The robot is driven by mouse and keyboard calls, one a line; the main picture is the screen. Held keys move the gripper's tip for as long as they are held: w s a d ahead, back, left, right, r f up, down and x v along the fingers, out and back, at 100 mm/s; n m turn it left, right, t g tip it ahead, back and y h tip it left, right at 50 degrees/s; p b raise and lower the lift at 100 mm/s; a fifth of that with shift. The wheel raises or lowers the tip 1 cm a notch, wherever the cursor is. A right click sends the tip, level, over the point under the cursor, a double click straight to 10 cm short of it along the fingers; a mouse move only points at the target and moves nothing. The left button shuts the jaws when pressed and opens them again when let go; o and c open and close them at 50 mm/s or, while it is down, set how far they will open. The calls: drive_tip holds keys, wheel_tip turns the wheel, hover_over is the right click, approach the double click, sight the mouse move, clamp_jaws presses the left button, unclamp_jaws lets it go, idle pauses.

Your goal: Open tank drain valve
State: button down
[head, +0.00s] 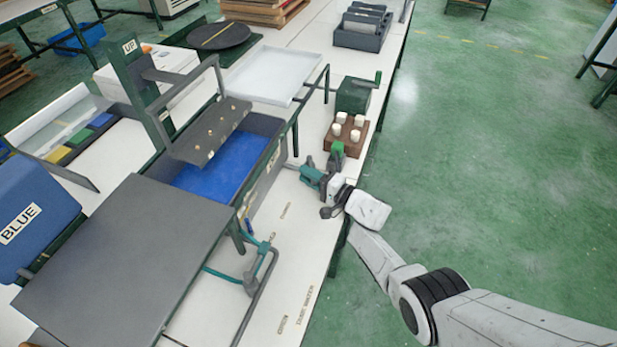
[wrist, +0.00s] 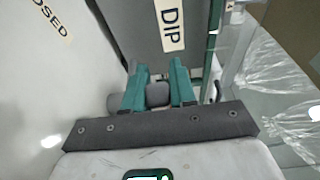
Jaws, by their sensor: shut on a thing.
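The dip tank (head: 272,125) is a grey trough with blue liquid in it, beside a grey flat cover. My gripper (head: 312,176) is low at the tank's right end, above the white bench. In the wrist view my gripper's teal fingers (wrist: 158,84) are shut on a grey rounded piece, which looks like the drain valve's handle (wrist: 157,95). The fingers hide its sides and the valve body cannot be made out. The tank wall with the "DIP" label (wrist: 170,25) is just beyond. A label ending in "OSED" (wrist: 52,16) lies at upper left.
A wooden block with white pegs (head: 345,137) and a green crank box (head: 353,96) stand just behind my gripper. A perforated rack (head: 210,132) hangs over the tank. Green floor at right is clear.

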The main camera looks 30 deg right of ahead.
drive_tip(key=shift+f, duration=0.1)
idle(0.3)
drive_tip(key=c, duration=1)
unclamp_jaws()
drive_tip(key=p+v, duration=0.3)
drive_tip(key=v, duration=0.7)
drive_tip(key=shift+s+d, duration=0.15)
drive_tip(key=shift+s, duration=0.2)
